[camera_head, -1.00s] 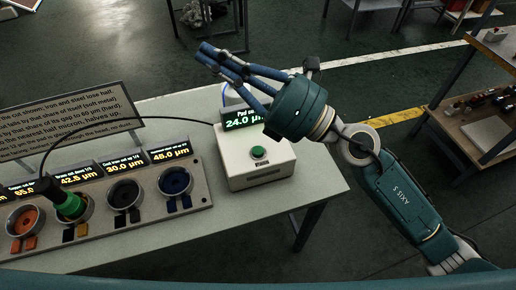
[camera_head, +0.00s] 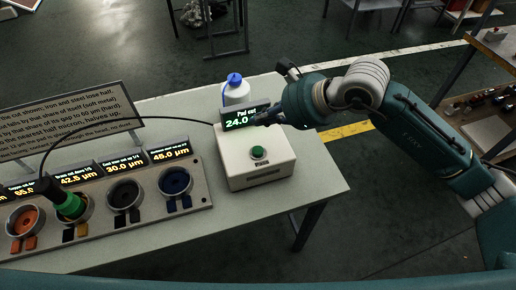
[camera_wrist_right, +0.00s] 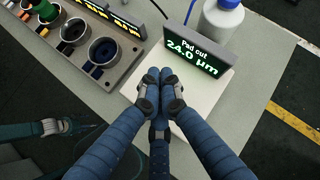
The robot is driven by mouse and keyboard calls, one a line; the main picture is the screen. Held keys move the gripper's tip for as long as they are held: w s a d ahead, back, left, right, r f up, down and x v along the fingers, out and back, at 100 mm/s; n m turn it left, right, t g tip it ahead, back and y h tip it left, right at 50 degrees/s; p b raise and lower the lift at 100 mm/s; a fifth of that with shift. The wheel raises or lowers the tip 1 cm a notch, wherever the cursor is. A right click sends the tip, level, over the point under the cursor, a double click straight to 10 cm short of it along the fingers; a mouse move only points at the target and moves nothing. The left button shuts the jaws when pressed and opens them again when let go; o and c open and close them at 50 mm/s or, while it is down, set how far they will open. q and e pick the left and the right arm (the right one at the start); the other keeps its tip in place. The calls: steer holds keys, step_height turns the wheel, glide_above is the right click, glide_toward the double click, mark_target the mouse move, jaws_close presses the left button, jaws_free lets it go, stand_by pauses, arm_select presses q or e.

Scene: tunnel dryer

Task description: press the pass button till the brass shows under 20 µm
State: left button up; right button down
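The white press box (camera_head: 240,172) has a green button (camera_head: 258,152) on top and a "Pad cut" display (camera_head: 240,117) reading 24.0 µm. Left of it is a rack (camera_head: 205,194) of cups with displays. A green head (camera_head: 70,205) on a black cable sits in the second visible cup from the left; the display behind it (camera_head: 75,175) reads 42.5 µm. The brass label is too small to read surely. My right gripper (camera_head: 260,119) is above the box's back, before the display. Its fingers (camera_wrist_right: 159,78) are together and empty, hiding the button in the wrist view.
A white bottle with a blue cap (camera_head: 236,92) stands behind the box's display. A sign panel (camera_head: 70,118) stands behind the rack. The cable arches across the table toward the box. The table's (camera_head: 315,180) right end is clear.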

mark_target(260, 151)
step_height(260, 151, down, 8)
steer(key=b, duration=0.4)
steer(key=shift+f, duration=0.2)
steer(key=shift+f+b, duration=0.2)
steer(key=shift+b, duration=0.25)
stand_by(0.9)
steer(key=shift+f+b, duration=0.35)
steer(key=shift+b, duration=0.3)
steer(key=shift+f+b, duration=0.55)
steer(key=shift+b, duration=0.1)
stand_by(0.5)
steer(key=shift+r+p, duration=0.35)
steer(key=shift+r, duration=0.55)
steer(key=shift+r, duration=0.15)
steer(key=shift+r+p, duration=1.1)
steer(key=shift+r, duration=1.3)
